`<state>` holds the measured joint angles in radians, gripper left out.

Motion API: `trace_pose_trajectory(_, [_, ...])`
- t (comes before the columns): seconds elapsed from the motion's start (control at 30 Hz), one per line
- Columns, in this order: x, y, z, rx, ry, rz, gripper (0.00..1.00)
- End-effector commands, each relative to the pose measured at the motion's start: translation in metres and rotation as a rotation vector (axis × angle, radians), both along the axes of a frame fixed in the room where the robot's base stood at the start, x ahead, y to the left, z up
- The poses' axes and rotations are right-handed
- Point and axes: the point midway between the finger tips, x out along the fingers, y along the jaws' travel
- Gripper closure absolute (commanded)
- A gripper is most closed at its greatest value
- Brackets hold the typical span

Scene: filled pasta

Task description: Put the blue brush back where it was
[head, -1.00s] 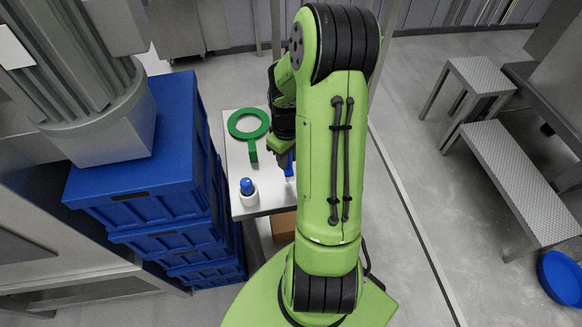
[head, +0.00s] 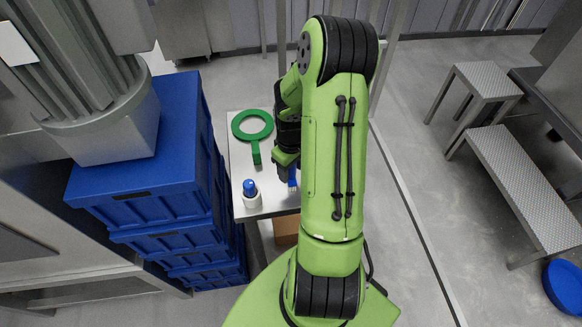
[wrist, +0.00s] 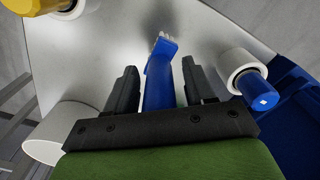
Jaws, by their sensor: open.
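The blue brush (head: 293,178) is at the right part of the small light table (head: 239,160), partly hidden by my arm in the head view. In the wrist view, the brush (wrist: 160,85) lies between my fingers, its pale bristles at the far end. My gripper (wrist: 160,70) is open, with a finger on each side of the handle and visible gaps to both. In the head view my gripper (head: 286,166) is just above the table. I cannot tell whether the brush touches the tabletop.
A blue-topped piece in a white round holder (head: 252,197) stands near the table's front left; it also shows in the wrist view (wrist: 250,85). Blue crates (head: 150,205) stand left. A yellow item (wrist: 35,5) shows top left.

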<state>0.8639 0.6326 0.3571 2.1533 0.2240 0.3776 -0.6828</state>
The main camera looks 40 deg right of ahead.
Motion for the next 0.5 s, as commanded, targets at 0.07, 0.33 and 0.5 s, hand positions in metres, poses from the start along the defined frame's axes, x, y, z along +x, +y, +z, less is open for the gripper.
trace_pose_trajectory(0.07, [0.000, 0.000, 0.003, 0.000, 0.000, 0.000, 0.46])
trace_pose_trajectory(0.33, [0.001, -0.001, 0.064, -0.006, -0.005, 0.000, 0.46])
trace_pose_trajectory(0.5, [0.001, -0.001, 0.104, -0.004, -0.004, 0.000, 0.46])
